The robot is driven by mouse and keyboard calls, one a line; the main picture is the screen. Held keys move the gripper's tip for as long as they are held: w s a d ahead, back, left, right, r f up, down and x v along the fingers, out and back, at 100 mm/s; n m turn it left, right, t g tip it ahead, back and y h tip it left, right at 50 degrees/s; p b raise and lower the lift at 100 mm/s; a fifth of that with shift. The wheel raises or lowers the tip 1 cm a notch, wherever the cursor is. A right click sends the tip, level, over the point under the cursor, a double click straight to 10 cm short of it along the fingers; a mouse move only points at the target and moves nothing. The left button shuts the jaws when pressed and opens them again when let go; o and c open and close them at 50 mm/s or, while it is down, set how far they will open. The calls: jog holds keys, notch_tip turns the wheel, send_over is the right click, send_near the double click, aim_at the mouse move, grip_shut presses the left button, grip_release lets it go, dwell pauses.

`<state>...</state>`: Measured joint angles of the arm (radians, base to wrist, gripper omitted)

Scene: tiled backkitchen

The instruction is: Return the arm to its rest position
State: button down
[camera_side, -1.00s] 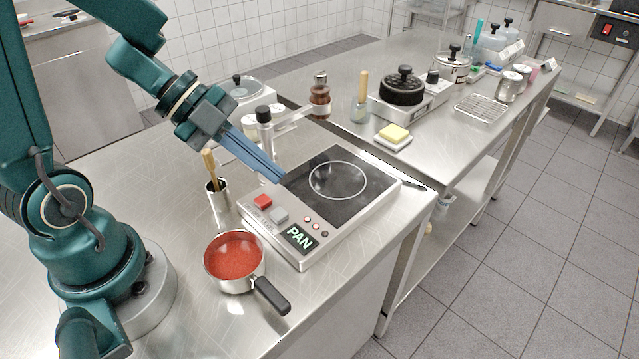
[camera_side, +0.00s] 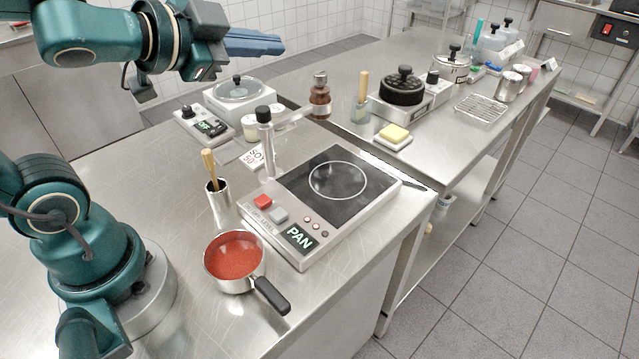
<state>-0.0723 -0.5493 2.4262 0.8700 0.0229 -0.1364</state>
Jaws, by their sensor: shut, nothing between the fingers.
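My gripper (camera_side: 280,45) is in the upper left of the side view, raised well above the counter. Its blue fingers are together, point to the right and hold nothing. My teal arm is lifted, with its upper part running along the top left of the picture. The gripper is apart from everything on the counter. Below it stand a lidded cooker (camera_side: 241,92) and an induction hob (camera_side: 322,205) with a red button, a grey button and a display reading "PAN".
A saucepan of red sauce (camera_side: 234,258) stands in front of the hob. A metal cup with a wooden-handled tool (camera_side: 217,193) and a dark-capped bottle (camera_side: 265,135) stand beside the hob. Butter (camera_side: 394,132) and a black pot (camera_side: 403,87) are on the right counter.

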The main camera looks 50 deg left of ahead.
jog(key=s+d+f+n+g+h, duration=0.1)
jog(key=s+d+f+n+g, duration=0.3)
jog(key=s, duration=0.9)
notch_tip(320, 180, down, 5)
jog(key=n+g, duration=0.3)
jog(key=g, duration=0.1)
jog(key=shift+g, duration=0.4)
